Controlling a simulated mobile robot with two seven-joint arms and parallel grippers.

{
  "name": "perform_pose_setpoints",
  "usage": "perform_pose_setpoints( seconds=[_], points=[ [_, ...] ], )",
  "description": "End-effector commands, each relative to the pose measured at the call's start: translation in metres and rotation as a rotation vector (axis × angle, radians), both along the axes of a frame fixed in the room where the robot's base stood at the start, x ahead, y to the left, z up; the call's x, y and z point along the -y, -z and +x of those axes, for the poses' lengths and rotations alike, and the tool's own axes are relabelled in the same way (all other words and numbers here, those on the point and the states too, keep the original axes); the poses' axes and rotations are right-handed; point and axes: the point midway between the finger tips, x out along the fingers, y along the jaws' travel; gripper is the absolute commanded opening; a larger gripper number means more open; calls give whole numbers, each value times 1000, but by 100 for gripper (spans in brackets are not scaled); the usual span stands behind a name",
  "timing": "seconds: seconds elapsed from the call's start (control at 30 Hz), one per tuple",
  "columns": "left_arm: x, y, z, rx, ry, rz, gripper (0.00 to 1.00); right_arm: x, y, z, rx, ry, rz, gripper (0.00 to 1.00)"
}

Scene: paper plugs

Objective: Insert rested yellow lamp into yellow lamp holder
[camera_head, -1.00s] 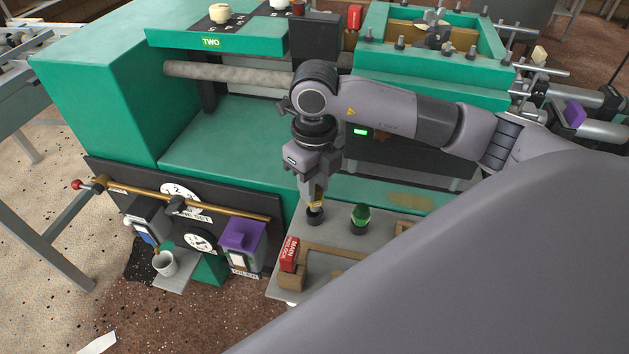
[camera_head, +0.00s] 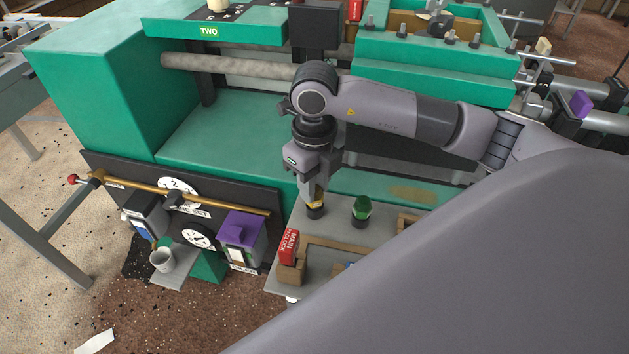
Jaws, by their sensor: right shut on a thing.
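My right gripper (camera_head: 315,197) points down over the grey panel and is shut on the yellow lamp. The lamp (camera_head: 318,203) shows only as a small yellow patch between the fingers. The black yellow-lamp holder (camera_head: 316,213) stands on the panel directly under the fingertips. The lamp's lower end is at the holder's top; I cannot tell how deep it sits. My left gripper is not in view.
A green lamp (camera_head: 362,207) stands in its own dark holder just to the right. A red block marked MAIN (camera_head: 289,247) sits in a wooden holder at the panel's front left. The green machine (camera_head: 225,150) rises behind.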

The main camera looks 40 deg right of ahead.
Motion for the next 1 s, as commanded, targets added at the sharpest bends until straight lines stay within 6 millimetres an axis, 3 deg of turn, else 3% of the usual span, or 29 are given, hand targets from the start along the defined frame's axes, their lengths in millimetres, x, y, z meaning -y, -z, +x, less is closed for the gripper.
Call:
perform_pose_setpoints(
  seconds=[0.3,0.33,0.4,0.77,1.0],
  points=[
    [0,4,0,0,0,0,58,0,5,0,0,0,0,0],
    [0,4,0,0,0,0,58,0,5,0,0,0,0,34],
    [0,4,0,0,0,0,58,0,5,0,0,0,0,57],
    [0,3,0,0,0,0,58,0,3,0,0,0,0,58],
    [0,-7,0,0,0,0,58,0,-10,0,1,0,0,58]
  ],
)
